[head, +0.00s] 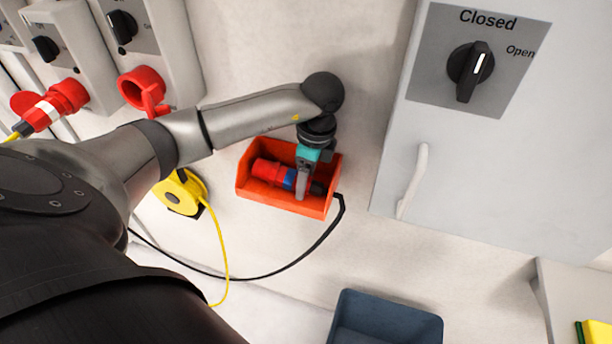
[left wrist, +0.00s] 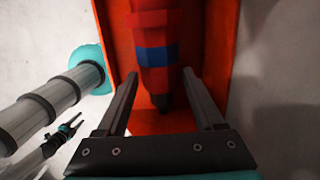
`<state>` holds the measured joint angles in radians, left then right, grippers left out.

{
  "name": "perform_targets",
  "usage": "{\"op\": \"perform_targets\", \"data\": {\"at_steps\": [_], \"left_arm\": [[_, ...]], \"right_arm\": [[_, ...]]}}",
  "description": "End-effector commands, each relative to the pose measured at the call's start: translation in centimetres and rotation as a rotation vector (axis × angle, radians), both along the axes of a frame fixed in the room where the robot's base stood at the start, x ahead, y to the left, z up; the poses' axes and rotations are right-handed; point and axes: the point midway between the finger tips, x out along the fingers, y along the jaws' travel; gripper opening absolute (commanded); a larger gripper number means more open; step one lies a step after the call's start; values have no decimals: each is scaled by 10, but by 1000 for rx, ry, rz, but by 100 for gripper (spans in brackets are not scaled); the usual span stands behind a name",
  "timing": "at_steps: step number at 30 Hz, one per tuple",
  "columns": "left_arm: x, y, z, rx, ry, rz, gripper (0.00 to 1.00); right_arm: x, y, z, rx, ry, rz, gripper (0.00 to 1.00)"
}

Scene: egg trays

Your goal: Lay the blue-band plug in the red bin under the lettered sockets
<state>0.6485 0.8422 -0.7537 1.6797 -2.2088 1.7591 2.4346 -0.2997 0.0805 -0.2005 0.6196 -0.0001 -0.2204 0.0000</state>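The plug is red with a blue band (head: 289,178) and lies in the red bin (head: 266,200). A black cable leaves the bin at its right end. In the left wrist view the blue band (left wrist: 158,56) and the plug's dark cable end show inside the bin (left wrist: 122,50). My left gripper (head: 302,190) reaches down into the bin over the plug's cable end. Its two fingers (left wrist: 160,78) stand apart on either side of the plug, with gaps to it. A small dark part with teal tips, seemingly my right gripper (left wrist: 72,124), shows at the left wrist view's lower left.
Grey socket boxes with a red socket (head: 143,86) and another red plug (head: 60,100) are upper left. A yellow reel (head: 180,192) is left of the bin. A grey cabinet (head: 470,170) is right. A dark blue crate (head: 385,318) stands below.

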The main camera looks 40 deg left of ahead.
Motion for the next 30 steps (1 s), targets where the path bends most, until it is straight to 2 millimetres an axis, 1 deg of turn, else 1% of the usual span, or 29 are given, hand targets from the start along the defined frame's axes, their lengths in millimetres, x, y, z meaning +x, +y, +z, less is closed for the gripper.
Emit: {"op": "perform_targets", "data": {"at_steps": [1,3,10,14,17,20,27,30], "left_arm": [[0,0,0,0,0,0,76],[0,0,0,0,0,0,83],[0,0,0,0,1,0,83],[0,-1,7,0,-1,-1,83],[2,-2,22,0,-3,-1,83],[3,-5,44,0,-6,-1,83],[5,-13,104,0,-7,-2,83],[5,-14,123,2,-4,-1,83]], "right_arm": [[0,0,0,0,0,0,50],[0,0,0,0,0,0,50],[0,0,0,0,0,0,50],[0,0,0,0,0,0,50],[0,0,1,0,0,0,50],[0,0,1,0,0,0,50],[0,0,4,0,0,-1,50],[0,0,12,0,0,-1,50]]}}
